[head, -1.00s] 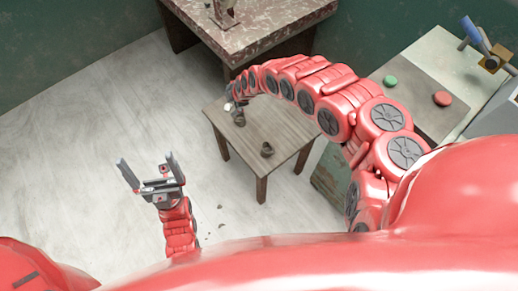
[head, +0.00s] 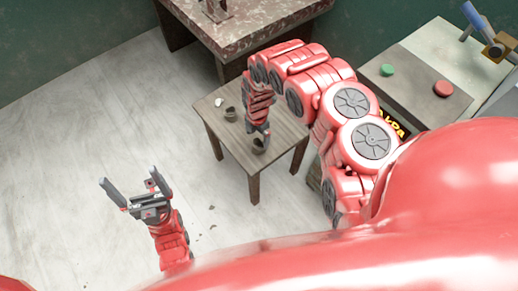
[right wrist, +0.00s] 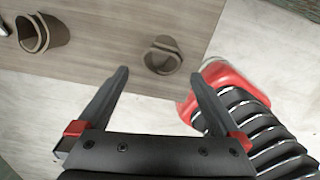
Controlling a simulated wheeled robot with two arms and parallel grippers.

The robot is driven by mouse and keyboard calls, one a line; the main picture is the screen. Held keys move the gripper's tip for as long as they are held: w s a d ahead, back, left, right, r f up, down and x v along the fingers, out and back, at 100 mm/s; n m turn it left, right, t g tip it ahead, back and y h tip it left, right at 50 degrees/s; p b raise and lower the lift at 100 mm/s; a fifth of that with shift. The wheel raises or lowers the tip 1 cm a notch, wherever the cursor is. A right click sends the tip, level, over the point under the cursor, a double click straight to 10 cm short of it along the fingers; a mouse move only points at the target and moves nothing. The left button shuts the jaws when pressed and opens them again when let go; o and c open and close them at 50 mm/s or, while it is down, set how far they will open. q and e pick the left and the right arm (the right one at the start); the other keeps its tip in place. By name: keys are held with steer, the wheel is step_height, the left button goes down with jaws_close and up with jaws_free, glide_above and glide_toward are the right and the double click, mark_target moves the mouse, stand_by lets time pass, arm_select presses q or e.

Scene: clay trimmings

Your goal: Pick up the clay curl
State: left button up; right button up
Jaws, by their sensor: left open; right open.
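Two brown curled clay pieces lie on the small wooden table. The nearer clay curl (head: 260,146) is close to the table's front edge and partly hidden by my right gripper (head: 260,137). In the right wrist view this curl (right wrist: 163,55) shows just beyond and between the fingertips of my open, empty right gripper (right wrist: 159,76). The other clay curl (head: 231,114) is farther back to the left; it also shows at the upper left of the right wrist view (right wrist: 43,36). My left gripper (head: 133,186) is open and empty over the floor at the left.
The small table (head: 238,150) is mostly bare, with a small pale piece (head: 218,102) near its back left. A stone-topped bench (head: 250,32) stands behind. A counter at the right carries a green button (head: 387,70) and a red button (head: 443,88). Small crumbs (head: 212,208) lie on the floor.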

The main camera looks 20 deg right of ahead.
steer(key=shift+d+f, duration=0.15)
steer(key=shift+f, duration=1.5)
steer(key=shift+d+f, duration=0.15)
steer(key=shift+f, duration=1.5)
steer(key=c, duration=1.3)
